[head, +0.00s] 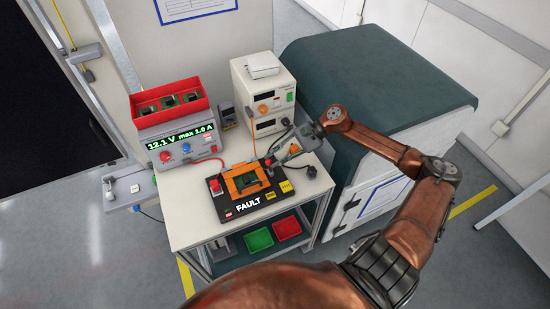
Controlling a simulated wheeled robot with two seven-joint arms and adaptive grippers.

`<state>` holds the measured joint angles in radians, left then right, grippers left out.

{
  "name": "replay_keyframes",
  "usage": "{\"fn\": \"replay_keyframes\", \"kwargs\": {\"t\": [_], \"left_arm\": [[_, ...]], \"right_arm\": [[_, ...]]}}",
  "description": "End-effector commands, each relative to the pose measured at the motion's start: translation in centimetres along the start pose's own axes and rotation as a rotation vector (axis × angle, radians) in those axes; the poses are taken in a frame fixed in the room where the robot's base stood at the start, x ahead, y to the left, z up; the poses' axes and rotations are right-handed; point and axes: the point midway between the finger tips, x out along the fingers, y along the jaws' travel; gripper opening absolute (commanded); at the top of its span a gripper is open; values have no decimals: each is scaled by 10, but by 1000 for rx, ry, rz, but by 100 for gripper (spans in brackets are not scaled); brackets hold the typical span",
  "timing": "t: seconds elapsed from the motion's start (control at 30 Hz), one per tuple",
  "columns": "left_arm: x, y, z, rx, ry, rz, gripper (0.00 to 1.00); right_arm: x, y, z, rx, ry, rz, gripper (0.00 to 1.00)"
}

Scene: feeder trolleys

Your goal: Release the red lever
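A black test fixture (232,207) marked "FAULT" lies on the white table. An orange frame (245,180) with a green board (246,182) sits on it. A small red part, likely the red lever (268,162), shows at the frame's back right corner, mostly hidden by my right gripper. My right gripper (272,160) reaches in from the right with its tips at that red part. The view is too small to tell whether the fingers are closed on it. A red knob (215,185) stands at the fixture's left. My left gripper is not in view.
A power unit (180,143) reading "12.1 V max 1.0 A" with a red bin (168,90) on top stands at the back left. Stacked beige instruments (264,100) stand behind the fixture. A dark green-topped cabinet (380,80) is at the right. Green (259,240) and red (287,229) trays sit below.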

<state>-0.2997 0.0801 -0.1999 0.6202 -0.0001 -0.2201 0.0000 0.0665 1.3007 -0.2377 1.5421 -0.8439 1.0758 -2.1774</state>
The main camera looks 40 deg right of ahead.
Motion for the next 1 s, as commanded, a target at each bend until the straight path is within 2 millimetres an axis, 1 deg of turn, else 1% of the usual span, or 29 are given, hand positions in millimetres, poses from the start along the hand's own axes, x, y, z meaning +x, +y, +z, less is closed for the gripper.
{"fn": "replay_keyframes", "kwargs": {"t": [0.03,0.23,0.47,0.57,0.67,0.77,1.0], "left_arm": [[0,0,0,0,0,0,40],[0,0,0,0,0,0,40],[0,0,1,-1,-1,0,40],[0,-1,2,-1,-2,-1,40],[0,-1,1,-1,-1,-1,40],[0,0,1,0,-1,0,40],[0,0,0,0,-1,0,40]], "right_arm": [[3,6,-2,5,0,10,22],[2,4,-1,3,0,6,36],[1,2,0,2,-1,3,36],[-3,2,-1,2,0,3,36],[-15,2,-1,4,2,2,36],[-33,2,-1,4,3,3,36],[-83,2,-2,5,2,3,36]]}}
